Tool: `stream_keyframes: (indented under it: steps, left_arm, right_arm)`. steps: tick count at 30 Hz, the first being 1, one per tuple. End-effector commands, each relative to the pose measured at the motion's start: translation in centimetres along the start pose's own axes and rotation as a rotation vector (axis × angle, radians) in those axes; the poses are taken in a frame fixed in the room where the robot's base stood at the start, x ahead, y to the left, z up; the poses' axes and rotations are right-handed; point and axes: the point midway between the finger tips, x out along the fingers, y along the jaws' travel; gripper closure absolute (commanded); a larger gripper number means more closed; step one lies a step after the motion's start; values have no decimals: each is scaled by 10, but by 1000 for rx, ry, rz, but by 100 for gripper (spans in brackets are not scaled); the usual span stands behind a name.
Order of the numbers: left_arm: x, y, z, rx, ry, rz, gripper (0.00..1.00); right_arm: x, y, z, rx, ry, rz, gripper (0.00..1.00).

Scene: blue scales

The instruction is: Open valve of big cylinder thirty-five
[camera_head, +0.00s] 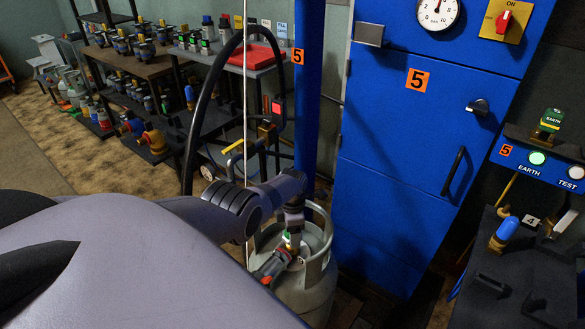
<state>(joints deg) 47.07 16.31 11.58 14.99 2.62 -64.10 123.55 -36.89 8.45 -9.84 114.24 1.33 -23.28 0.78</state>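A big grey gas cylinder (306,285) stands upright on the floor in front of the blue cabinet, with a raised collar around its top. Its brass valve with a small green part (290,242) sits inside the collar, and a red and dark grey fitting (272,266) is at the valve's left. No number thirty-five is readable on it. My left gripper (293,228) points down from my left arm, right over the valve. Its fingers are small and partly hidden, so whether they touch or grip the valve is unclear. My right gripper is not in view.
A tall blue cabinet (385,210) with an orange 5 label stands behind the cylinder. A blue vertical post (307,100) and a black hose (197,110) rise close behind my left arm. A dark bench (510,275) is at the right. Open floor (75,155) lies at the left.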

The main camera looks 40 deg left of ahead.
Motion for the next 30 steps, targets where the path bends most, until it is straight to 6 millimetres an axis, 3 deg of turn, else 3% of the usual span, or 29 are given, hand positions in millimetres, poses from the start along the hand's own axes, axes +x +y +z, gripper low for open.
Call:
stream_keyframes:
  steps: [4, 5, 6, 7, 19, 30]
  left_arm:
    - [-1, 2, -2, 0, 5, 3, 64]
    - [-1, 2, -2, 1, 5, 3, 27]
    - [-1, 2, -2, 1, 5, 3, 14]
    - [-1, 2, -2, 1, 5, 3, 8]
    - [-6, 0, -1, 1, 2, 1, 8]
    - [-49, 1, -1, 1, 2, 1, 8]
  right_arm:
    - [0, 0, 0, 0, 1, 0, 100]
    - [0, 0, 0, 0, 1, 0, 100]
    - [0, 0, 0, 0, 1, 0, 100]
    - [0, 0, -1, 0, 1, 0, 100]
    - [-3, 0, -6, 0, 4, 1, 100]
    - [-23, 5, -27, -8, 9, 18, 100]
